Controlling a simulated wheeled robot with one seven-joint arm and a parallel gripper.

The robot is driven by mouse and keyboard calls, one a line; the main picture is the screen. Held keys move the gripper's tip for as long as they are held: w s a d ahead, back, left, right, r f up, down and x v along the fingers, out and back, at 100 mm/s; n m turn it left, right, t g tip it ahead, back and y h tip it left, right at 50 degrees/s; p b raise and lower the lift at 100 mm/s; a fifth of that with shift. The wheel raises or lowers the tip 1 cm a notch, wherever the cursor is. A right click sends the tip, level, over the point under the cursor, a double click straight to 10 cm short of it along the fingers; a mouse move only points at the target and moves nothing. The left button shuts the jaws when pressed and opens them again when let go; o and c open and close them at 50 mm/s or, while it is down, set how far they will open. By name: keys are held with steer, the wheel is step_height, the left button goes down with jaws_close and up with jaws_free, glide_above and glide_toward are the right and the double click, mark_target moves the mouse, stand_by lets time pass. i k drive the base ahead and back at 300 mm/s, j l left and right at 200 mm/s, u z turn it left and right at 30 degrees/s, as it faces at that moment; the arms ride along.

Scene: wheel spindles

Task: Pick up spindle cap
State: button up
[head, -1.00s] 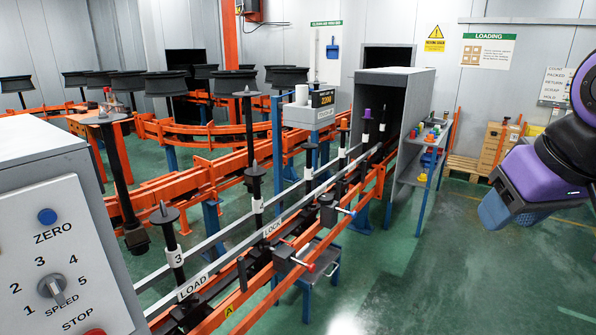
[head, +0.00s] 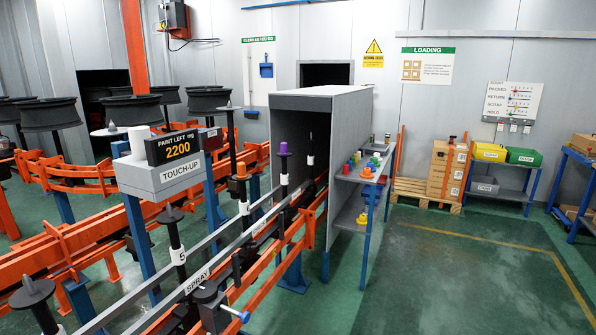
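Several small coloured spindle caps (head: 376,161) stand on the upper shelf of a side rack beside the grey booth, in red, yellow, green and other colours. A purple cap (head: 284,149) sits on top of a spindle on the line in front of the booth opening. One more orange cap (head: 362,219) is on the rack's lower shelf. Which cap is meant cannot be told. My gripper is not in view now.
The grey booth (head: 345,105) and the rack (head: 352,225) stand beside the orange spindle line (head: 268,265). The touch-up box (head: 170,178) is at left. Boxes on a pallet (head: 430,194) and a bench with bins (head: 510,163) stand behind. Green floor at right is clear.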

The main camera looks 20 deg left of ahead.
mark_target(241, 166)
steer(key=i+u, duration=0.15)
steer(key=i, duration=0.7)
steer(key=i+l+u, duration=0.1)
steer(key=i, duration=0.8)
steer(key=i+u, duration=0.35)
steer(key=i, duration=0.25)
steer(key=i+l+u, duration=0.2)
steer(key=i+u, duration=0.2)
steer(key=i, duration=0.2)
steer(key=i+u, duration=0.3)
steer(key=u, duration=0.15)
steer(key=i+l+u, duration=0.1)
steer(key=i+u, duration=0.35)
steer(key=i+l+u, duration=0.15)
steer(key=u, duration=0.3)
